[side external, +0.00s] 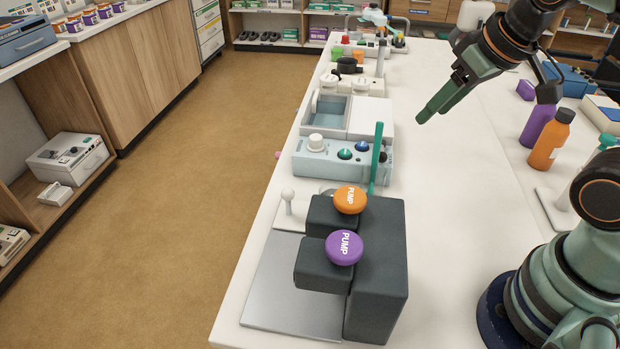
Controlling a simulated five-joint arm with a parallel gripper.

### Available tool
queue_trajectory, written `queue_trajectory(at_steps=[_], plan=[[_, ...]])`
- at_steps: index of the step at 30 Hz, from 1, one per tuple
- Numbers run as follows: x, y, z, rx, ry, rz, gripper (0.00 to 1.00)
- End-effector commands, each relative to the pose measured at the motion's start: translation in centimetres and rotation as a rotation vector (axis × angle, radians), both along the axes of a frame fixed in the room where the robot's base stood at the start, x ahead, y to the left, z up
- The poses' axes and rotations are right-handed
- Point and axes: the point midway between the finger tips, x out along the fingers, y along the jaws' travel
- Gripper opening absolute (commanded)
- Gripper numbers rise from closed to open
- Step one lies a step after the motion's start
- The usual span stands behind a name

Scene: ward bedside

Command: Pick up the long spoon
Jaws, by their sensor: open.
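No spoon bowl shows plainly. A slim green upright stick (376,155), perhaps the long spoon's handle, stands between the pale blue control box and the dark pump block. Its lower end is hidden behind the pump block. My gripper (428,112) hangs above the white counter, to the right of the stick's top and apart from it. Its green fingers point down and left, open, with nothing seen between them.
The dark pump block (378,270) with an orange button (350,199) and a purple button (344,248) stands in front. The pale blue control box (325,160) is behind it. An orange bottle (551,140) and a purple bottle (537,124) stand right. The counter's middle (450,200) is clear.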

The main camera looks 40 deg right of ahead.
Motion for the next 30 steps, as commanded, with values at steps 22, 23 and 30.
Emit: queue_trajectory(at_steps=[22, 23, 30], plan=[[7.8, -0.3, -0.3, 0.183, 0.33, -0.553, 0.54], [8.3, -0.3, -0.6, 0.189, 0.348, -0.59, 0.54], [11.5, -0.5, -2.9, 0.21, 0.463, -0.839, 0.54]])
